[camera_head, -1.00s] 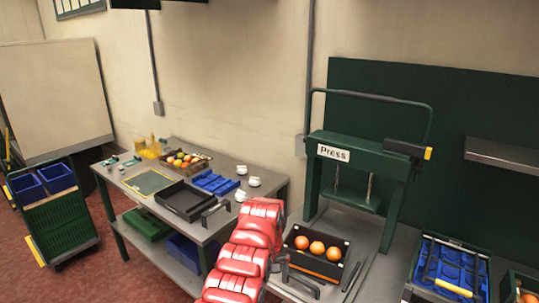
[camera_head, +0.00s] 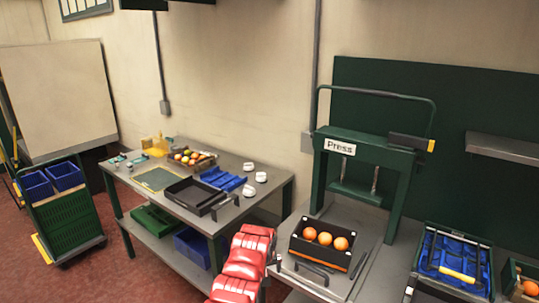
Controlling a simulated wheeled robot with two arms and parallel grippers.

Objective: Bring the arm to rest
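A red, segmented arm of mine (camera_head: 243,268) rises from the bottom edge, left of centre, in front of the gap between the sorting table and the press bench. My other arm does not show. A black crate with three oranges (camera_head: 325,238) stands on the bench in front of the green press (camera_head: 365,150), to the right of the arm.
The grey sorting table (camera_head: 215,226) holds an empty black tray (camera_head: 185,195), a blue tray (camera_head: 223,179), a fruit box (camera_head: 192,159) and white cups (camera_head: 262,177). Blue bins (camera_head: 66,175) sit on a green cart (camera_head: 66,222). A crate with blue contents (camera_head: 455,260) stands right.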

